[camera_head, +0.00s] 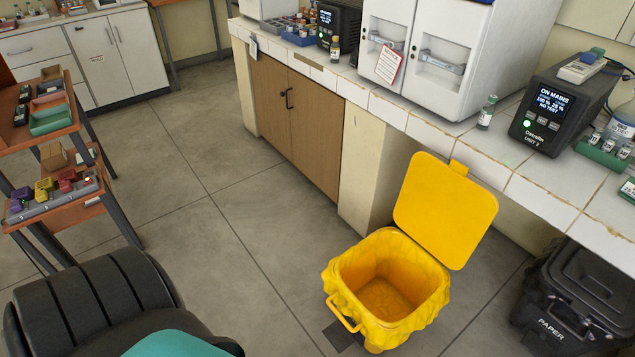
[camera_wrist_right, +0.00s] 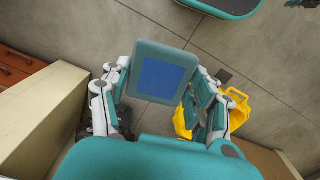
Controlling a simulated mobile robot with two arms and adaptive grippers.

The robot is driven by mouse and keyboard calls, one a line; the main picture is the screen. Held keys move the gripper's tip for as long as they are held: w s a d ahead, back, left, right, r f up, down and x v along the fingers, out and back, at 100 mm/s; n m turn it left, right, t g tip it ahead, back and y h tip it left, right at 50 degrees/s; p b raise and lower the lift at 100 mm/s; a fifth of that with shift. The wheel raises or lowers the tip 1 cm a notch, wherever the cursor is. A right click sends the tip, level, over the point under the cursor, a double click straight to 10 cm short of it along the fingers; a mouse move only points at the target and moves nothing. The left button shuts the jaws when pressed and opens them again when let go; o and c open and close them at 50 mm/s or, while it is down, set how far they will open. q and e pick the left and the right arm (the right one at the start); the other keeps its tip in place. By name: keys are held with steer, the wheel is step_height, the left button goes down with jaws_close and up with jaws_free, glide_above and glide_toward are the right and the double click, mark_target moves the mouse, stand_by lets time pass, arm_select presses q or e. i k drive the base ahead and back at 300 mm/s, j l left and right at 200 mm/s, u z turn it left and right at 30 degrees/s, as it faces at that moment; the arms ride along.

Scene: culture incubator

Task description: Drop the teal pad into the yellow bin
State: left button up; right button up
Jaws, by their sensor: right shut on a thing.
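The yellow bin (camera_head: 400,328) stands on the floor in the head view, right of centre. Its lid (camera_head: 445,210) is swung up and back, and its mouth is open; the visible inside looks empty. The teal pad (camera_wrist_right: 136,72), with a blue square on its face, shows in the right wrist view. My right gripper (camera_wrist_right: 158,82) is shut on it, one finger at each side. In that view the bin (camera_wrist_right: 240,108) is beyond the right finger and partly hidden by it. The pad and right gripper are not in the head view. My left gripper is in neither view.
A tiled bench (camera_head: 470,150) runs along the right, with instruments and small bottles on it. A black paper bin (camera_head: 580,300) stands under the bench. A shelf cart (camera_head: 75,205) with trays is at the left. The floor (camera_head: 240,250) left of the yellow bin is clear.

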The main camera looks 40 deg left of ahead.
mark_target(380, 316)
steer(key=i+j+u, duration=0.1)
steer(key=j, duration=0.3)
steer(key=i+j+u, duration=0.1)
steer(key=j, duration=0.25)
steer(key=i+j+u, duration=0.1)
steer(key=j, duration=0.25)
steer(key=i+j+u, duration=0.1)
steer(key=j, duration=0.3)
steer(key=i+j+u, duration=0.1)
steer(key=i, duration=0.3)
